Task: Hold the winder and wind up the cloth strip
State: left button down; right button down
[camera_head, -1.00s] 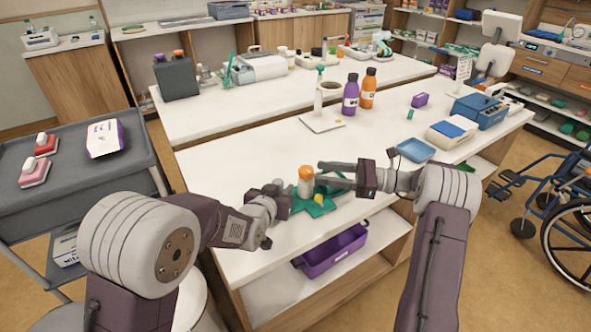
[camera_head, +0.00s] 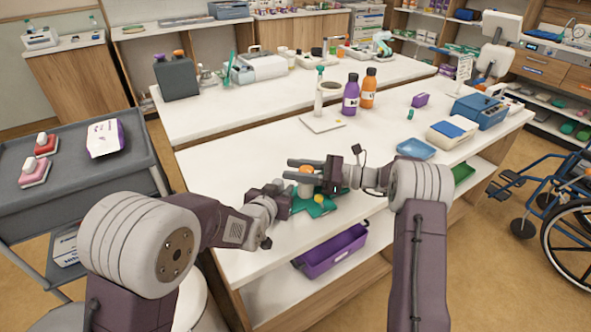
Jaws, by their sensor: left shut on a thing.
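The winder (camera_head: 306,187) appears as an upright pale cylinder with an orange top, near the front edge of the white table. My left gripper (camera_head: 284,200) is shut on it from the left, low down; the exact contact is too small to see. The dark green cloth strip (camera_head: 313,209) lies crumpled on the table around the winder's foot and to its right, with a small yellow piece (camera_head: 319,198) at it. My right gripper (camera_head: 294,168) comes from the right with its fingers apart at the orange top. Its fingers partly cover the winder; I cannot tell whether they touch it.
Behind are a white stand (camera_head: 321,122), a purple bottle (camera_head: 351,96) and an orange bottle (camera_head: 369,89). A blue tray (camera_head: 416,149) lies to the right. A purple bin (camera_head: 331,251) sits on the shelf below. The table's left part is clear.

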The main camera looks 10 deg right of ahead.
aim_at(306, 169)
jog(key=shift+w+d+m+t+h, duration=0.1)
jog(key=shift+w+m+t+h, duration=0.05)
jog(key=shift+m+t+h, duration=0.7)
jog(key=shift+w+d+m+t+h, duration=0.2)
jog(key=shift+m+t+h, duration=0.3)
jog(key=shift+t, duration=0.6)
jog(key=shift+w+d+m+t+h, duration=0.15)
jog(key=shift+m+t+h, duration=0.3)
jog(key=shift+m+t, duration=0.45)
jog(key=shift+a, duration=0.1)
jog(key=c, duration=1.2)
grip_release()
jog(key=v, duration=1.2)
jog(key=o, duration=0.3)
jog(key=shift+s+d, duration=0.25)
jog(key=shift+d, duration=0.05)
jog(key=shift+v, duration=1.2)
jog(key=x, duration=1.2)
jog(key=shift+a+f, duration=0.1)
jog(key=shift+f, duration=0.1)
